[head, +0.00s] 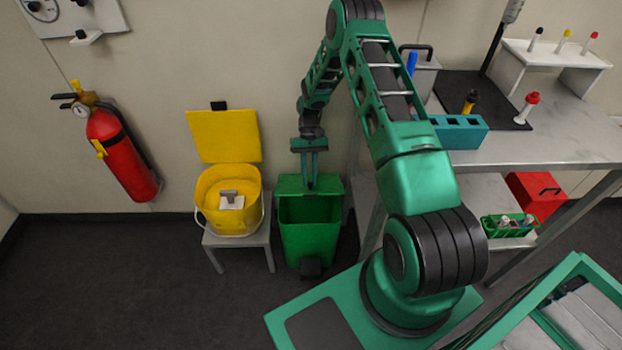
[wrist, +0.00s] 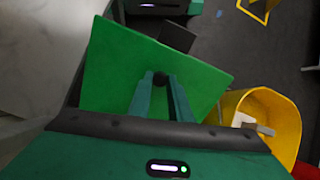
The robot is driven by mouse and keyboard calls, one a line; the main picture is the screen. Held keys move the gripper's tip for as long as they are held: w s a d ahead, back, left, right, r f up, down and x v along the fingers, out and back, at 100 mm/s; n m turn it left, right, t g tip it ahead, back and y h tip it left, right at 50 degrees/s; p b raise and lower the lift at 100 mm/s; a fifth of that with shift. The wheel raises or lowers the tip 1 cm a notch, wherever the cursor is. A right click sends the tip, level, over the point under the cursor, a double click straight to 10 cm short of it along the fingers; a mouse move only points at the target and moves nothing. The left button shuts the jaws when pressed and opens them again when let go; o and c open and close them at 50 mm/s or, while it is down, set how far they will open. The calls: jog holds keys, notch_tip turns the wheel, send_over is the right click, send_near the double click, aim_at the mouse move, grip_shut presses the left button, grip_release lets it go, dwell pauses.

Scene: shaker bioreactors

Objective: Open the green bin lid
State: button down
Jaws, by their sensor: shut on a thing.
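The green bin (head: 308,245) stands on the floor against the back wall. Its green lid (head: 332,184) appears raised at the back, with the dark opening showing in front of it. My gripper (head: 311,184) reaches down to the lid from above. In the wrist view, my gripper (wrist: 161,84) is shut on the black knob (wrist: 160,79) of the lid (wrist: 115,72). The lid fills the middle of that view and hides most of the bin. The exact lid angle is hard to tell.
A yellow bin (head: 213,205) with its lid up stands on a small grey stool (head: 237,242) to the left. A red fire extinguisher (head: 121,150) hangs further left. A workbench (head: 550,140) with racks stands on the right. The floor at the left front is clear.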

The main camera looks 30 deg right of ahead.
jog(key=shift+w, duration=0.1)
jog(key=c, duration=1.6)
grip_release()
jog(key=shift+r, duration=0.1)
jog(key=shift+r, duration=0.35)
notch_tip(320, 180, up, 3)
jog(key=shift+f, duration=0.1)
jog(key=s+a+r, duration=0.1)
jog(key=a+r, duration=0.1)
jog(key=a, duration=0.1)
jog(key=s+a+r, duration=0.1)
jog(key=a+r, duration=0.1)
jog(key=a, duration=0.2)
jog(key=s+a+r, duration=0.2)
jog(key=a+r, duration=0.1)
jog(key=a, duration=0.1)
